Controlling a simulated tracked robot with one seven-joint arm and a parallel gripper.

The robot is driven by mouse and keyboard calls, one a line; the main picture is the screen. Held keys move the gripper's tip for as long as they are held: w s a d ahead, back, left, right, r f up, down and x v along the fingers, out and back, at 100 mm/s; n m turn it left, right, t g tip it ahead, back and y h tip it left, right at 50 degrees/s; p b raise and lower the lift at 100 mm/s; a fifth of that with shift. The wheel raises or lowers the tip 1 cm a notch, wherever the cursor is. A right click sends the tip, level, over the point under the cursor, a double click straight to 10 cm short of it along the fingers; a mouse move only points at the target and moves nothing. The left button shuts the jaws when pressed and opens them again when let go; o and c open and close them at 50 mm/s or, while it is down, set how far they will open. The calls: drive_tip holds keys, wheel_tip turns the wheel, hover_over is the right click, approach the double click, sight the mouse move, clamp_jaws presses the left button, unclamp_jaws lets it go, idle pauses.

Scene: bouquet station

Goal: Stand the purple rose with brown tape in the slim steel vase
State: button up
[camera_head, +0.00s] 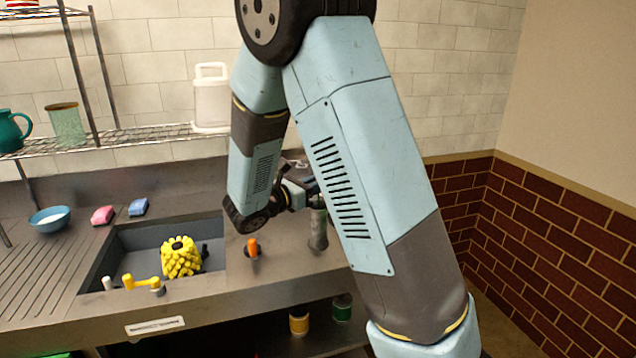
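My arm fills the middle of the view and bends down to the counter right of the sink. My gripper (297,193) is partly hidden behind my arm. Its fingers are too small and covered to tell whether they are open or hold anything. A slim grey upright cylinder (318,230), which looks like the slim steel vase, stands on the counter just below and right of the gripper, partly behind my arm. Its mouth is not clear. I see no purple rose and no brown tape; my arm may hide them.
The sink (125,240) holds a knobbly yellow object (181,257). A yellow tap (141,283) and an orange handle (252,246) stand near the front edge. A blue bowl (49,219), pink sponge (102,215) and blue sponge (138,207) lie left. A wire shelf (150,134) holds a white jug (211,98).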

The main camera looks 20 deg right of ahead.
drive_tip(key=shift+f, duration=0.9)
drive_tip(key=o, duration=0.9)
drive_tip(key=shift+o, duration=0.3)
drive_tip(key=o, duration=0.6)
drive_tip(key=shift+c, duration=0.2)
drive_tip(key=shift+s+a, duration=0.1)
drive_tip(key=shift+a, duration=0.15)
drive_tip(key=shift+v, duration=2.2)
drive_tip(key=shift+a, duration=0.1)
